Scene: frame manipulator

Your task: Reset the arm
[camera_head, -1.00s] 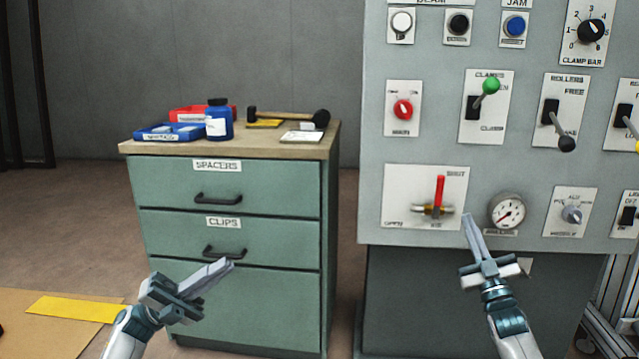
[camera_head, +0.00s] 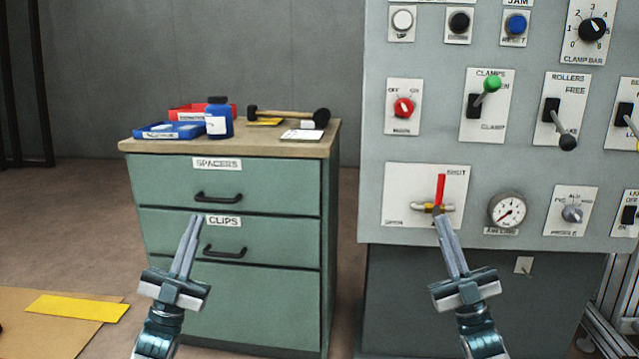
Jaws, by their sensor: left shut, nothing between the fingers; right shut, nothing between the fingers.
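My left gripper (camera_head: 194,222) is shut and empty. It points upward in front of the green drawer cabinet, with its tips beside the CLIPS label in the picture. My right gripper (camera_head: 441,222) is shut and empty. It points up and slightly left, with its tips just below the red-handled air valve (camera_head: 440,192) in the picture. I cannot tell whether the tips touch the panel. The valve's red handle stands upright.
The grey control panel (camera_head: 375,150) with switches, knobs and a gauge (camera_head: 507,211) fills the right. The green drawer cabinet (camera_head: 255,295) bears a blue bottle (camera_head: 218,120), a blue tray (camera_head: 150,134), a red tray (camera_head: 185,112) and a hammer (camera_head: 290,115). Bare floor (camera_head: 70,225) lies at left.

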